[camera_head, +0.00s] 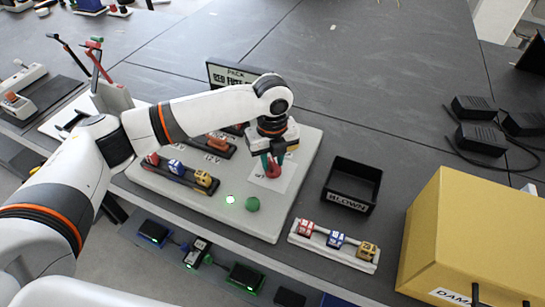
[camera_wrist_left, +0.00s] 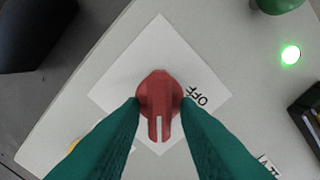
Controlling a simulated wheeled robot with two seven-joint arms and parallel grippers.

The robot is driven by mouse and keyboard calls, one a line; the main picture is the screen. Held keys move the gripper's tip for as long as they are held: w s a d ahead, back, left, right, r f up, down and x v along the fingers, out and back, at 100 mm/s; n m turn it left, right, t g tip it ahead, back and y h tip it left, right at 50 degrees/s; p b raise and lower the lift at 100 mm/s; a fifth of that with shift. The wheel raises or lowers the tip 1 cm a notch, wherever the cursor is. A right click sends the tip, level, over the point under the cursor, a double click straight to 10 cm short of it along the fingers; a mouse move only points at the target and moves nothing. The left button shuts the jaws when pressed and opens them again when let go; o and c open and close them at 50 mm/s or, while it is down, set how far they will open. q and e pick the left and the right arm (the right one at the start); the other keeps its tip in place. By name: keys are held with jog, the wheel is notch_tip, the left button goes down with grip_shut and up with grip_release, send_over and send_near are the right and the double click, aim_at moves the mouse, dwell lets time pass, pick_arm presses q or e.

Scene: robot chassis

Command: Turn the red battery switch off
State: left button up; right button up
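The red battery switch (camera_head: 273,170) is a round knob with a raised bar on a white square label (camera_head: 289,178), on the light grey panel (camera_head: 262,225). The wrist view shows the red knob (camera_wrist_left: 159,95) from above, its white pointer line towards the bottom of the picture. The printed word OFF (camera_wrist_left: 198,97) lies to the right of the knob. My left gripper (camera_head: 270,160) is over the switch; its green fingers (camera_wrist_left: 160,106) are parted, one on each side of the knob. Narrow gaps show beside the bar; contact at the tips is unclear. My right gripper is out of view.
A green light (camera_head: 230,199) glows beside a green button (camera_head: 252,204). Fuse rows (camera_head: 180,174) sit left of the switch. A black BLOWN bin (camera_head: 348,199), a spare fuse rack (camera_head: 333,246) and a yellow box (camera_head: 465,235) stand to the right.

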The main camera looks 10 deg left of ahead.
pick_arm(q)
grip_shut()
jog(key=shift+r+n+p, duration=0.2)
jog(key=shift+n+p, duration=0.2)
jog(key=shift+p, duration=0.45)
jog(key=n+p, duration=0.4)
jog(key=p, duration=0.1)
jog(key=n+p, duration=0.4)
jog(key=p, duration=0.1)
jog(key=n+p, duration=0.4)
jog(key=p, duration=0.1)
jog(key=shift+s+a+r+p, duration=0.1)
jog(key=shift+s+p, duration=0.15)
jog(key=shift+p, duration=0.1)
jog(key=n+p, duration=0.2)
jog(key=n, duration=0.1)
jog(key=shift+p, duration=0.3)
jog(key=shift+f+n+p, duration=0.2)
jog(key=shift+n+p, duration=0.55)
jog(key=shift+n, duration=0.35)
jog(key=shift+o, duration=1.2)
grip_release()
jog(key=shift+s, duration=0.1)
